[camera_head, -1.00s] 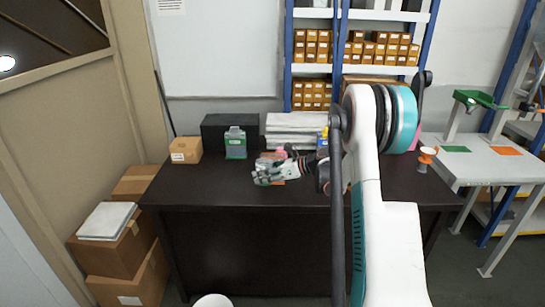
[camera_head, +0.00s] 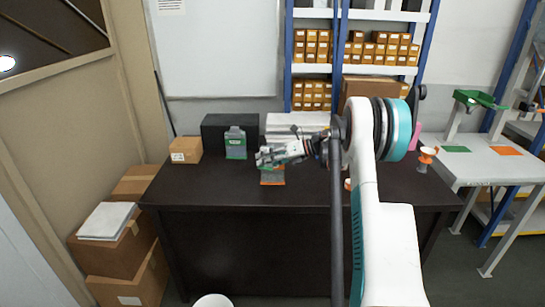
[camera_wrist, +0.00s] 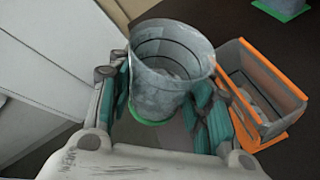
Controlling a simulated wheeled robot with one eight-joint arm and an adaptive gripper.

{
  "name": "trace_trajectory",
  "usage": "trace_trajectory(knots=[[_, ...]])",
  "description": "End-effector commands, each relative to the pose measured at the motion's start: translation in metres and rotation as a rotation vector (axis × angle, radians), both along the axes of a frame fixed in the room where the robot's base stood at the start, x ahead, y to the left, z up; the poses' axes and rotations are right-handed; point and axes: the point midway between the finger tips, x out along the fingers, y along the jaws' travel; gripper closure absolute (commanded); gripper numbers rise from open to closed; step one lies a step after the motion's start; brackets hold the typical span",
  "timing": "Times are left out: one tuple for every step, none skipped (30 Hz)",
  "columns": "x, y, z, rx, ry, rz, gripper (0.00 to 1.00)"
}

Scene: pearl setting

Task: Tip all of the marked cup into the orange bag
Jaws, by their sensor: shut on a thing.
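My gripper (camera_head: 268,156) is shut on a grey cup (camera_wrist: 172,62) with a green base, which fills the middle of the wrist view between the two fingers (camera_wrist: 163,100). The cup's open rim faces the wrist camera, and its contents cannot be made out. The orange bag (camera_head: 272,182) stands open on the dark table, just below my gripper in the head view. In the wrist view the orange-rimmed bag (camera_wrist: 296,90) is right of the cup, with its grey inside partly showing. The cup is hard to make out in the head view.
A grey and green container (camera_head: 235,146) stands behind left on the dark table (camera_head: 215,185), near a cardboard box (camera_head: 186,150) and a black box (camera_head: 216,122). An orange and white funnel-like thing (camera_head: 427,156) is at the right. The table's front left is clear.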

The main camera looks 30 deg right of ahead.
Motion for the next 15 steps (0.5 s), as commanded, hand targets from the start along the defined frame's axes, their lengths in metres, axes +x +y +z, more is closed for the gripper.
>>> trace_trajectory(knots=[[0.0001,-0.0001,0.0007,0.011,0.01,0.001,0.78],[0.0,-0.0001,0.0009,0.013,0.013,0.0,0.78],[0.0001,-0.0001,0.0013,0.017,0.015,0.0,0.78],[0.0002,-0.0002,0.0015,0.02,0.018,0.001,0.78],[0.0002,-0.0003,0.0017,0.023,0.021,0.0,0.78],[0.0003,-0.0003,0.0021,0.027,0.024,0.0,0.78],[0.0005,-0.0004,0.0023,0.03,0.027,0.0,0.78],[0.0005,-0.0005,0.0026,0.033,0.029,0.0,0.78],[0.0006,-0.0006,0.0029,0.037,0.033,0.0,0.78],[0.0007,-0.0007,0.0032,0.039,0.035,0.0,0.78],[0.0008,-0.0006,0.0034,0.042,0.038,0.0,0.78],[0.0008,-0.0006,0.0038,0.047,0.041,0.0,0.78],[0.0009,-0.0008,0.004,0.05,0.044,0.0,0.78],[0.0009,-0.0007,0.0043,0.053,0.047,-0.001,0.78],[0.001,-0.0008,0.0046,0.057,0.051,-0.001,0.78]])
